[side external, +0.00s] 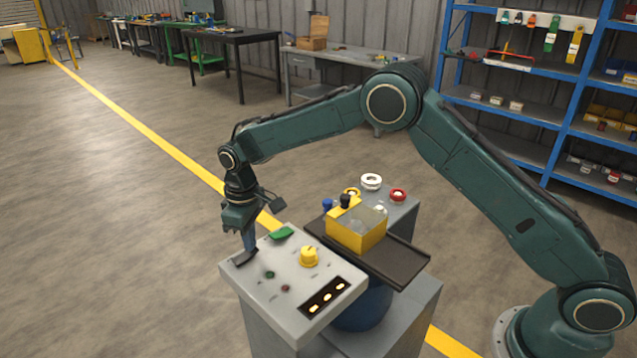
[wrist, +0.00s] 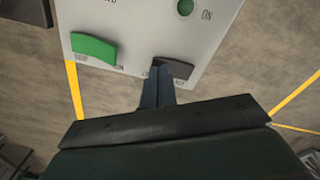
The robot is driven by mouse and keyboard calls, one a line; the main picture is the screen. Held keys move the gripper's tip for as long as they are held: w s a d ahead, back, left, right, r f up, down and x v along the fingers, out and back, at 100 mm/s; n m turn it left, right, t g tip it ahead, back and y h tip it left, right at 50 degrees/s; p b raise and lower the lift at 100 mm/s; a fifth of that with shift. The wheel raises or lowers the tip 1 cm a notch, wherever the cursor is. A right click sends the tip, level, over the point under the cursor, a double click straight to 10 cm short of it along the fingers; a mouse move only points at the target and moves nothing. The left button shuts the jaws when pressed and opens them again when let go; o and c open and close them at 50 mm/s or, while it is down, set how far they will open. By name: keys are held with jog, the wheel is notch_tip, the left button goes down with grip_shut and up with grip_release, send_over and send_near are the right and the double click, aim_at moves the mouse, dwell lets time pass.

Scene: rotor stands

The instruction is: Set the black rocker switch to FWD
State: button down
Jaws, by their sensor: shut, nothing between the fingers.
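The black rocker switch (side external: 246,257) sits at the left corner of the grey control panel (side external: 290,258). In the wrist view the black rocker (wrist: 174,67) is partly covered by my fingers, and the lettering beside it is too small and blocked to read fully. My gripper (side external: 250,243) is shut with nothing between its fingers and points down at the rocker. In the wrist view my fingertips (wrist: 160,74) are at the rocker's left part and look to be touching or just above it. Which way the rocker is tilted is hard to tell.
A green rocker (side external: 281,233) is close beside the black one. A yellow knob (side external: 309,257), small green and red buttons and a lit indicator strip (side external: 325,298) share the panel. Behind stands a yellow bin (side external: 357,238) on a dark tray. Space left of the panel is clear.

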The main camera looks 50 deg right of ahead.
jog(key=shift+f, duration=0.4)
dwell(0.3)
jog(key=shift+r, duration=3.55)
jog(key=shift+r, duration=0.1)
jog(key=s+d+r+m+t, duration=0.1)
jog(key=s+d+r, duration=0.4)
jog(key=s+r, duration=0.35)
jog(key=s+d+r+m+t, duration=0.2)
jog(key=s+d+r, duration=0.45)
jog(key=r, duration=0.25)
jog(key=s+d+m+t, duration=0.1)
jog(key=s+d, duration=0.1)
jog(key=s, duration=0.9)
jog(key=s+d+f+m+t, duration=0.1)
jog(key=s+d+m, duration=0.1)
jog(key=s, duration=1)
jog(key=shift+d+f+t, duration=0.15)
jog(key=shift+d+t, duration=0.15)
jog(key=shift+d, duration=0.15)
